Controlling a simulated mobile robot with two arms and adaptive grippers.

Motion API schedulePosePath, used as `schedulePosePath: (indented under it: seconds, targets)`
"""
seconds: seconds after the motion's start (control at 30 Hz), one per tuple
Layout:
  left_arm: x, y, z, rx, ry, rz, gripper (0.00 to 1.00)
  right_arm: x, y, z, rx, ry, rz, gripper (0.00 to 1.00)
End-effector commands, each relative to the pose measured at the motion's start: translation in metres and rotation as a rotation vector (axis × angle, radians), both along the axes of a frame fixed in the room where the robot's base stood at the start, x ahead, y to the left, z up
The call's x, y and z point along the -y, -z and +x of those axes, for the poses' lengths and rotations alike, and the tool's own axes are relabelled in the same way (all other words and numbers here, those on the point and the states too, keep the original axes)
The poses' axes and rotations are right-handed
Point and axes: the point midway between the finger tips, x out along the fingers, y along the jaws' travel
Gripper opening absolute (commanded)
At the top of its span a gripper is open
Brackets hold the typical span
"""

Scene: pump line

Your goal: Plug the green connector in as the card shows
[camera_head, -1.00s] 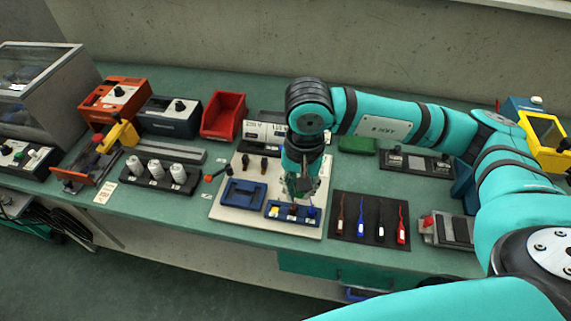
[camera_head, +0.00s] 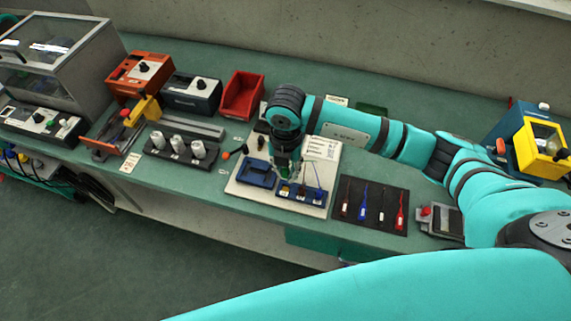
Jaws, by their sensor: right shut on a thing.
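My right gripper (camera_head: 284,172) comes in from the right and points down over the white board (camera_head: 240,190). It is shut on a small dark green piece, which I take for the green connector; the fingers hide most of it. The gripper is just above the rear left part of the blue connector tray (camera_head: 312,199). I cannot tell whether the piece touches the tray. Small yellow and blue parts show in the tray. A printed white card (camera_head: 322,148) stands behind it, too small to read. My left gripper is out of view.
A blue frame (camera_head: 256,173) sits left of the gripper on the board. A black mat (camera_head: 372,216) with several coloured tools lies to the right. A dark block with white cylinders (camera_head: 178,146) and a red bin (camera_head: 243,95) stand left.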

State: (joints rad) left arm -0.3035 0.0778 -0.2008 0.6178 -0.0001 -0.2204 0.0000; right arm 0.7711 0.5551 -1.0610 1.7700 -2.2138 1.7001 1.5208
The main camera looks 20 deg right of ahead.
Motion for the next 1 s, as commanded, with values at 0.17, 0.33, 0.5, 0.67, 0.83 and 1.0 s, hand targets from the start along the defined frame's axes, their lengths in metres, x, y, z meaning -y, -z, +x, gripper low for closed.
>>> schedulePosePath:
  seconds: [0.17,0.33,0.5,0.67,0.83,1.0]
  targets:
    - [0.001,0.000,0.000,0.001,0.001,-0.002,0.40,-0.001,0.004,0.001,0.000,0.072,-0.001,0.00]
    - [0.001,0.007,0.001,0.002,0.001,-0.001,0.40,-0.001,0.013,0.001,0.000,0.071,-0.001,0.00]
    - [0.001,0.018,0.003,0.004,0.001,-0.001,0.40,-0.001,0.027,0.000,0.000,0.070,-0.002,0.00]
    - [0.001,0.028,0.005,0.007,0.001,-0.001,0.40,-0.001,0.043,0.000,-0.002,0.069,-0.003,0.00]
    - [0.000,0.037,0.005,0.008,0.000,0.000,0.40,-0.001,0.054,0.000,-0.001,0.069,-0.002,0.00]
    - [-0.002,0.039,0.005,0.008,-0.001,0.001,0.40,-0.001,0.056,0.001,0.000,0.068,-0.001,0.00]
